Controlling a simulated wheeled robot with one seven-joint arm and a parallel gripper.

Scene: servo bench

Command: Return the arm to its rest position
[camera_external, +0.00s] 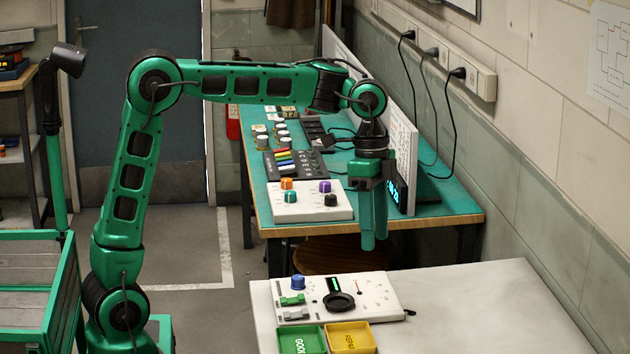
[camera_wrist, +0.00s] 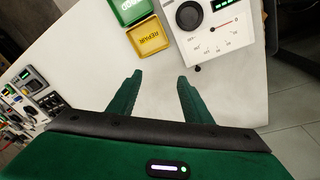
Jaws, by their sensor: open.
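My green arm reaches from the left across the picture in the external view. My gripper (camera_external: 374,245) points down, with its fingertips in the air near the front edge of the teal bench and behind the white table. In the wrist view my gripper (camera_wrist: 158,80) shows two green fingers apart with nothing between them. The white table top lies below and beyond them.
The white table (camera_external: 480,300) holds a white test panel (camera_external: 337,298), a green tray (camera_external: 302,340) and a yellow tray (camera_external: 351,338). The teal bench (camera_external: 430,205) carries a knob box (camera_external: 298,211) and several devices. A wall stands close on the right.

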